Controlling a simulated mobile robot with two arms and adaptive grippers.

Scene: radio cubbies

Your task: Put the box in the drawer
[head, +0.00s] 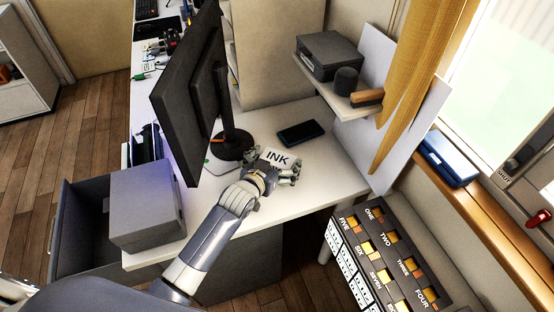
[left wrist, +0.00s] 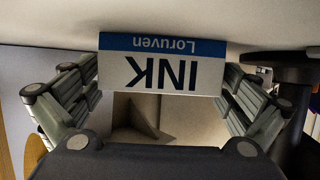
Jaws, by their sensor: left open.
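A small white box marked INK (head: 278,158) with a blue band lies on the white desk. My left gripper (head: 272,174) is at it, with its fingers around the box. In the left wrist view the box (left wrist: 162,72) sits between the two spread fingers (left wrist: 162,100); I cannot tell whether they touch it. The jaws are open. A dark grey drawer (head: 60,228) stands pulled out at the desk's left end, with its dark inside partly visible. My right gripper is out of view.
A larger grey box (head: 148,205) sits on the desk's corner beside the drawer. A monitor (head: 190,90) stands between drawer and gripper. A dark tablet-like object (head: 300,132) lies behind the gripper. A shelf (head: 340,98) and a numbered panel (head: 385,250) are right.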

